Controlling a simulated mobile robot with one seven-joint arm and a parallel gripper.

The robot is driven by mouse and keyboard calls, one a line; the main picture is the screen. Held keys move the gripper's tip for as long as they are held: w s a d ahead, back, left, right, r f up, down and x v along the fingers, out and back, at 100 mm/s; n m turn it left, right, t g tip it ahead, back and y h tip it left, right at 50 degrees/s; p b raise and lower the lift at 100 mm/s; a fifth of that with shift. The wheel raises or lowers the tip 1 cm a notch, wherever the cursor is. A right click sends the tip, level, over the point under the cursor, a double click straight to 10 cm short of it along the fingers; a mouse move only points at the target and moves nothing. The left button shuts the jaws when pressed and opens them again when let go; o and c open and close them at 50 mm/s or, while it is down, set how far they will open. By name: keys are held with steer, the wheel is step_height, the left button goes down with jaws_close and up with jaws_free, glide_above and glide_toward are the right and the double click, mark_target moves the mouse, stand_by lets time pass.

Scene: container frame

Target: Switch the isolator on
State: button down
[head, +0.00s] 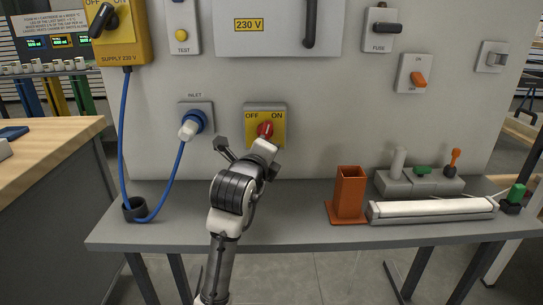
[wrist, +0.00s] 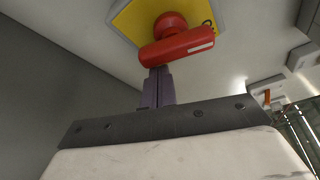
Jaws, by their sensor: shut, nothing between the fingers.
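The isolator is a yellow plate (head: 279,118) marked OFF at left and ON at right, with a red rotary handle (head: 265,129) in its middle. In the wrist view the red handle (wrist: 178,47) is a bar with a small white mark near its right end, in front of a round red hub. My gripper (wrist: 158,72) is shut and empty, its purple-grey fingers together just below the handle's left part. I cannot tell whether they touch it. In the head view my wrist covers the plate's lower part and hides the fingertips. The handle's exact setting is unclear.
A blue inlet plug (head: 194,122) with its cable is left of the isolator. The yellow supply box (head: 122,52) has a black knob. An orange switch (head: 418,79) is at upper right. The grey shelf (head: 300,233) bears an orange holder (head: 349,192) and a white tube (head: 430,208).

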steer(key=shift+a+m+g+y+b, duration=0.2)
steer(key=shift+a+m+y+b, duration=0.15)
steer(key=shift+m, duration=0.55)
steer(key=shift+a+m+g+y+b, duration=0.25)
steer(key=shift+a+m+y, duration=0.2)
steer(key=shift+m, duration=0.45)
steer(key=shift+d, duration=0.1)
steer(key=s+b, duration=0.2)
steer(key=s, duration=0.7)
steer(key=shift+s+d+f, duration=0.2)
steer(key=shift+d+f, duration=0.05)
steer(key=shift+d, duration=0.1)
